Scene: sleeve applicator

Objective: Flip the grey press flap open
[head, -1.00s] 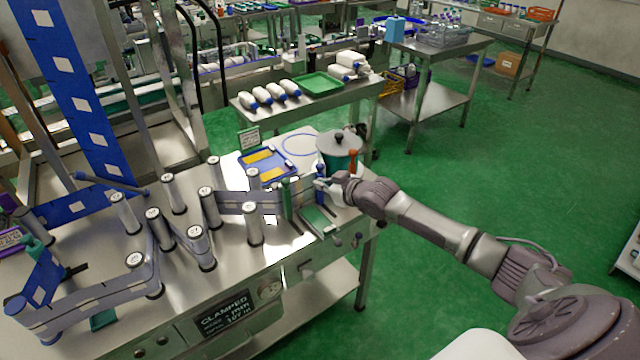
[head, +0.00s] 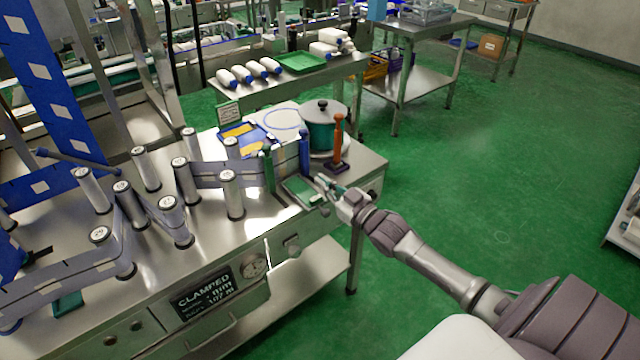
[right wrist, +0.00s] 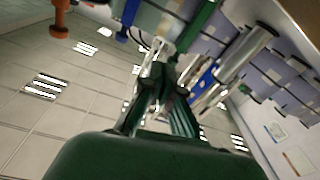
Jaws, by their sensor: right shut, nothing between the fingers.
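A small grey-green plate with a green edge (head: 302,190), which looks like the press flap, lies at the right end of the steel bench in the head view. It looks flat; its hinge is too small to make out. My right gripper (head: 326,185) is at the plate's right edge, shut and empty; I cannot tell whether it touches. In the right wrist view its fingertips (right wrist: 160,78) are together below a green upright part (right wrist: 195,30). My left gripper is out of view.
A green post (head: 268,170), a blue post (head: 304,150) and an orange post (head: 338,140) stand behind the plate. A teal pot with a grey lid (head: 322,115) stands behind them. Rollers with film (head: 185,180) fill the bench to the left. Open floor lies right.

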